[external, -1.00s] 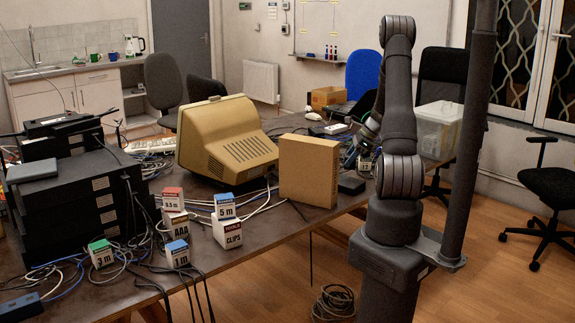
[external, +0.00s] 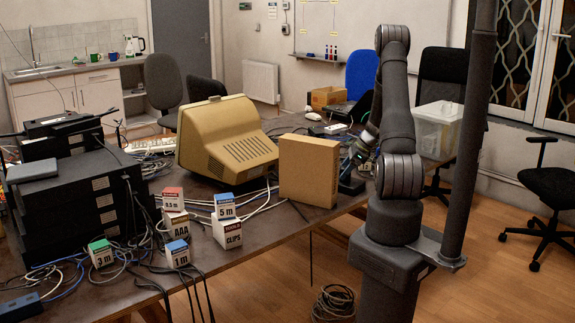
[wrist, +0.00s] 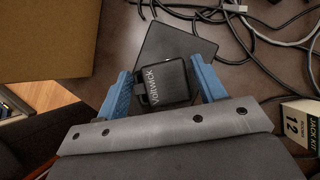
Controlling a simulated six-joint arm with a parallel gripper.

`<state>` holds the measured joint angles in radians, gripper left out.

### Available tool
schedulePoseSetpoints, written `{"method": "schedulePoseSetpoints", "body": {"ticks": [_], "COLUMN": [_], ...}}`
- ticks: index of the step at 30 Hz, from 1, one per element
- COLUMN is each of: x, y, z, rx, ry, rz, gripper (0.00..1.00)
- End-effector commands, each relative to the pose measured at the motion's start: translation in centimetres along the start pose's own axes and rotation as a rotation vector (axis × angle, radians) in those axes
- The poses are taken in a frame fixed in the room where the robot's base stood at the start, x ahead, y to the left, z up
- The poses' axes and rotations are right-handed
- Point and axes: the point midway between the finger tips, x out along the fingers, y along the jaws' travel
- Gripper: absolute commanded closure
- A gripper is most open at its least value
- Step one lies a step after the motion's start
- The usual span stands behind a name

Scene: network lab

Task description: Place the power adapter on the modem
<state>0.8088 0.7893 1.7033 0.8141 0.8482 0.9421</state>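The power adapter (wrist: 166,83) is a small black block with the name Voltwick on its face in the wrist view. The modem (wrist: 178,42) is a flat dark box just beyond and beneath the adapter. In the external view the modem (external: 351,186) lies on the table right of the cardboard box. My gripper (external: 357,160) is low over it there. The adapter cannot be made out in that view. I cannot tell whether it touches the modem.
A cardboard box (external: 308,171) stands close to the left of the modem. A jack kit box (wrist: 299,122) lies to the right in the wrist view. Dark cables (wrist: 250,35) run beyond the modem. The table's edge is near.

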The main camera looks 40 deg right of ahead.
Motion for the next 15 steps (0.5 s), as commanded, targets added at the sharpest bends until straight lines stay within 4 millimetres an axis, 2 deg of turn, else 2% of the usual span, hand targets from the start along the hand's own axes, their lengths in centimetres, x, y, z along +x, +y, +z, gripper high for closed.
{"method": "schedulePoseSetpoints", "body": {"ticks": [11,15], "x": [-0.2,-1.9], "y": [0.0,-0.1], "z": [0.2,0.2], "rx": [0.0,-0.001], "ry": [0.0,-0.001], "rz": [0.0,-0.005], "gripper": [0.28,0.28]}}
